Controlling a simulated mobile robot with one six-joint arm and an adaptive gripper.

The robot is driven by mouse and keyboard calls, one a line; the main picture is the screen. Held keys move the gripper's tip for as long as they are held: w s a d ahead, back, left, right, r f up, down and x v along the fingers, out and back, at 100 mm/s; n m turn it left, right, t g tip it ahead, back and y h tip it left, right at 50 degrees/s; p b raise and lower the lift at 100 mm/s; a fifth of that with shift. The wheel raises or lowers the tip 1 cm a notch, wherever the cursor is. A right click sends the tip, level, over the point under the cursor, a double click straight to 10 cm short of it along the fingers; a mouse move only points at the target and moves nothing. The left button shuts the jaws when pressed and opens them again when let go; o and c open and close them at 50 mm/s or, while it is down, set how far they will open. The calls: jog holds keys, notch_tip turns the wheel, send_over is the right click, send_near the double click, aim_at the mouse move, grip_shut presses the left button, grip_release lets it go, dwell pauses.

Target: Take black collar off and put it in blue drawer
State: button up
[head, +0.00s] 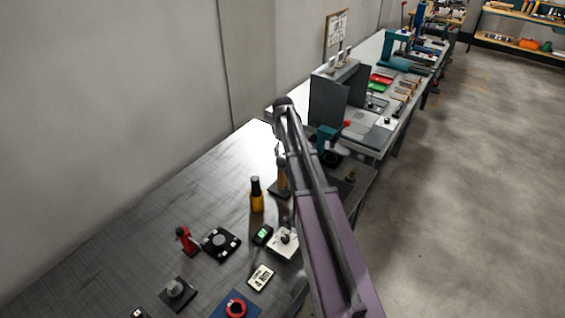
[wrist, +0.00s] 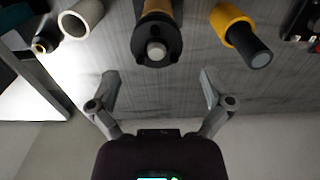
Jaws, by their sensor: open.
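In the wrist view, a black collar (wrist: 148,45) with small holes sits around the near end of an upright tan post (wrist: 157,7). A round grey tip (wrist: 156,51) shows at its centre. My gripper (wrist: 158,87) is open and empty, its fingers spread to either side below the collar in the picture, apart from it. In the head view the tan post (head: 283,178) stands beside my arm, which hides part of it and my gripper. I cannot make out a blue drawer in either view.
A yellow bottle with a black cap (head: 257,196) stands close left of the post; it also shows in the wrist view (wrist: 232,22). A pale hollow roll (wrist: 80,18) is on the other side. A red item (head: 186,241) and black fixture (head: 220,243) stand nearer. The table's back left is clear.

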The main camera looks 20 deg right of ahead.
aim_at(283, 156)
jog(key=shift+w+d+f+b, duration=0.1)
jog(key=shift+f+b, duration=2.4)
jog(key=shift+f, duration=0.05)
jog(key=c, duration=1.1)
jog(key=shift+r, duration=0.25)
notch_tip(283, 156, up, 3)
jog(key=p, duration=0.3)
jog(key=shift+p, duration=0.3)
jog(key=shift+r+p, duration=0.35)
jog(key=s, duration=1.6)
jog(key=shift+d+r+p, duration=0.2)
jog(key=shift+r+p, duration=0.2)
jog(key=shift+r, duration=0.05)
